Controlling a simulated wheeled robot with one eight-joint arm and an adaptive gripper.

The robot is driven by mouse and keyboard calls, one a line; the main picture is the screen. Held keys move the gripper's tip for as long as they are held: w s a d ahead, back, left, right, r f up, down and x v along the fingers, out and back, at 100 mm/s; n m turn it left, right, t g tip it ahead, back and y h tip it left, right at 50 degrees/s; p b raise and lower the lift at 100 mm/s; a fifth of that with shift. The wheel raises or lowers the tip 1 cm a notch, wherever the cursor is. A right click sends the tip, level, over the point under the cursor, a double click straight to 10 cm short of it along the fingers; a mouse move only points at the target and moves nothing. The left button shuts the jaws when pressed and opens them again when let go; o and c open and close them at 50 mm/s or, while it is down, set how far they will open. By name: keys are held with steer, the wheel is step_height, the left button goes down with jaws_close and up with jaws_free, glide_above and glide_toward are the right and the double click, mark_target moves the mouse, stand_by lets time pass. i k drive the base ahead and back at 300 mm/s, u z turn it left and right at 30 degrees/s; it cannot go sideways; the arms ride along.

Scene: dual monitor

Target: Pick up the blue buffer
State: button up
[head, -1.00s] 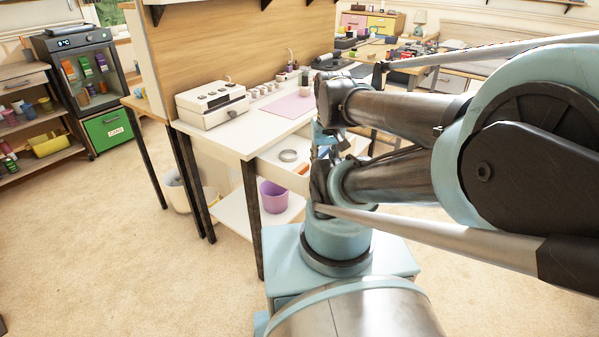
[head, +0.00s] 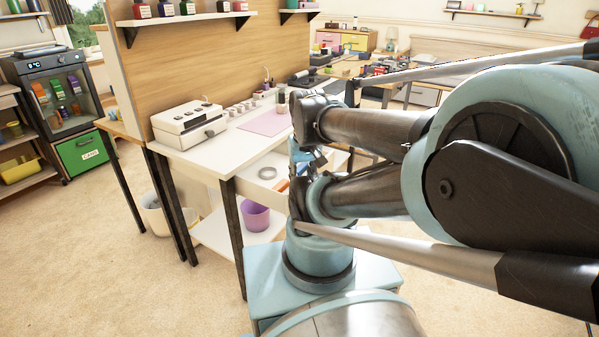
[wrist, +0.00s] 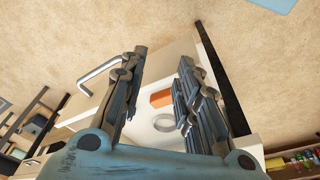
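My gripper (wrist: 162,57) is open and empty in the wrist view, its two fingers spread above the open white drawer. Between and beyond the fingers, an orange block (wrist: 161,98) and a grey ring (wrist: 163,123) lie in the drawer. In the head view the ring (head: 267,173) and the orange piece (head: 283,186) show in the pulled-out drawer (head: 255,185) under the desk. My gripper is mostly hidden by my arm in the head view. I cannot clearly make out the blue buffer; part of the drawer is covered by my fingers and arm.
The white desk (head: 222,150) carries a white device (head: 188,122), a pink mat (head: 264,122) and small cups. A purple bin (head: 256,215) stands on the low shelf below the drawer. A metal handle (wrist: 105,75) sits on the drawer front. Carpet is clear at the front left.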

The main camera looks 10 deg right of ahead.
mark_target(302, 167)
steer(key=z, duration=0.65)
steer(key=k, duration=0.9)
steer(key=u, duration=0.4)
steer(key=i, duration=0.55)
steer(key=z, duration=0.05)
